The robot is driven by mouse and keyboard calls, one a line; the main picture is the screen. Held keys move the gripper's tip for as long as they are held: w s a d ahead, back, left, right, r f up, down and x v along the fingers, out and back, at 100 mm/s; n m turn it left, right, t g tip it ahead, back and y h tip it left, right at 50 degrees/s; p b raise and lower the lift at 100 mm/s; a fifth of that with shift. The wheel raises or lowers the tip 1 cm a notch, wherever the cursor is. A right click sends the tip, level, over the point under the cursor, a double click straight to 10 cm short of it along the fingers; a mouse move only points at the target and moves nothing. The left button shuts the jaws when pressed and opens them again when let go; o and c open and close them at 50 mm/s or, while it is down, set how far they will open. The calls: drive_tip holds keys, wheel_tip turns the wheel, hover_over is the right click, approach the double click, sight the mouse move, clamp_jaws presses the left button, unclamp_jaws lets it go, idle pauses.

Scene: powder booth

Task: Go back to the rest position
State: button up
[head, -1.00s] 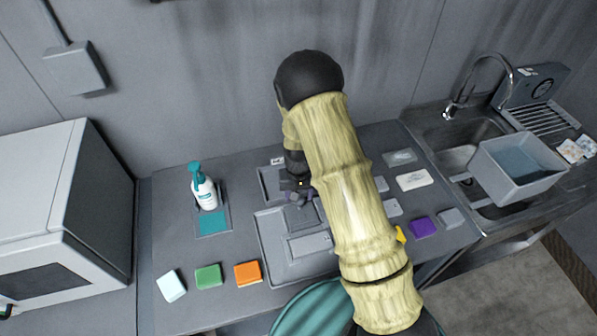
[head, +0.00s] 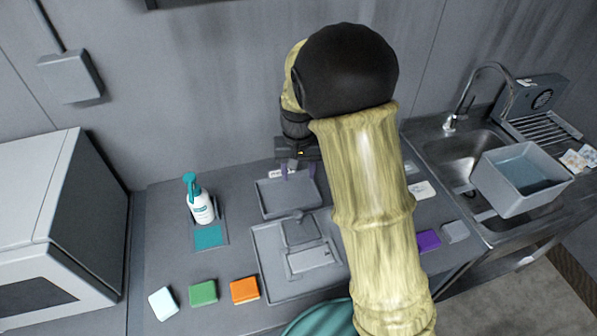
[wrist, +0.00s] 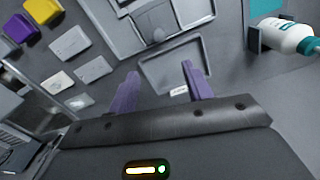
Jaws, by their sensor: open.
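My gripper shows in the wrist view (wrist: 158,92) with its two purple fingers spread apart and nothing between them. In the head view my gripper (head: 292,168) hangs above the back edge of a small grey tray (head: 290,197), which also shows in the wrist view (wrist: 150,68). A small white label lies near the tray's back edge. My forearm hides part of the right side of the table in the head view.
The white pump bottle (head: 201,208) stands on the left. Light blue, green and orange (head: 245,290) blocks lie along the front. A larger grey tray (head: 268,262) lies in front of the small one. The sink with a grey tub (head: 520,180) is right; a white cabinet (head: 50,220) is left.

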drive_tip(key=shift+r, duration=0.15)
idle(0.4)
drive_tip(key=s+d+r+t, duration=0.1)
drive_tip(key=s+d, duration=0.4)
drive_tip(key=s, duration=0.3)
drive_tip(key=s+d+r+t, duration=0.1)
drive_tip(key=s+d, duration=0.3)
drive_tip(key=s, duration=0.4)
drive_tip(key=shift+d+t+b, duration=0.3)
drive_tip(key=shift+d+b, duration=0.05)
drive_tip(key=shift+d, duration=0.05)
drive_tip(key=shift+s, duration=0.1)
idle(1.2)
